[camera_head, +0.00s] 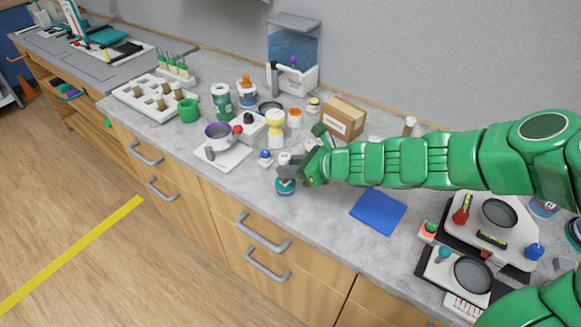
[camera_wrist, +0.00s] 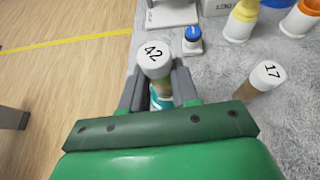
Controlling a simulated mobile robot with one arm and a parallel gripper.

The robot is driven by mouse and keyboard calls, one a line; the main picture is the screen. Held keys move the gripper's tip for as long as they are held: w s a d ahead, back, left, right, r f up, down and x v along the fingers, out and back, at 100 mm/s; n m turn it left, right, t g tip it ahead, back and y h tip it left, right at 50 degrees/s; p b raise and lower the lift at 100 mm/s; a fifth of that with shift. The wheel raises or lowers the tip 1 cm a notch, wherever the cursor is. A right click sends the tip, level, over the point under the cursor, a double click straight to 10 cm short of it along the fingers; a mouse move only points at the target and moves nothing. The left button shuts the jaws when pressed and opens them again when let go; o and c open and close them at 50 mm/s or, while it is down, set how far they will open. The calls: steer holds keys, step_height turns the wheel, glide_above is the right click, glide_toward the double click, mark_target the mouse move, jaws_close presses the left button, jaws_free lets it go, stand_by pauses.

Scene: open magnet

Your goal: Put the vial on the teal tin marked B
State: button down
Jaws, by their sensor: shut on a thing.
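My gripper (camera_head: 290,165) is shut on a vial (camera_wrist: 154,60) with a white cap reading 42 and a brownish body. In the wrist view the vial stands between the two grey fingers (camera_wrist: 158,92). A small teal tin (camera_head: 285,187) is directly below the fingers on the counter. Its teal edge also shows beneath the vial in the wrist view (camera_wrist: 161,103). I cannot tell whether the vial's bottom touches the tin, and no letter on the tin is legible. A second vial (camera_wrist: 265,75), capped 17, stands to the right in the wrist view, apart from the gripper.
A small blue-topped item (camera_head: 265,158) stands close left of the tin. Bottles, a cardboard box (camera_head: 343,119) and a white scale with a pan (camera_head: 222,152) stand behind and left. A blue mat (camera_head: 378,211) lies to the right. The counter's front edge is near the tin.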

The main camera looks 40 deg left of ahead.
steer(key=shift+f, duration=0.3)
steer(key=shift+f, duration=0.1)
steer(key=c, duration=0.8)
jaws_free()
steer(key=shift+c, duration=0.2)
steer(key=shift+w+d+r, duration=0.1)
steer(key=shift+d+r, duration=0.2)
steer(key=shift+d, duration=0.15)
steer(key=v, duration=1.1)
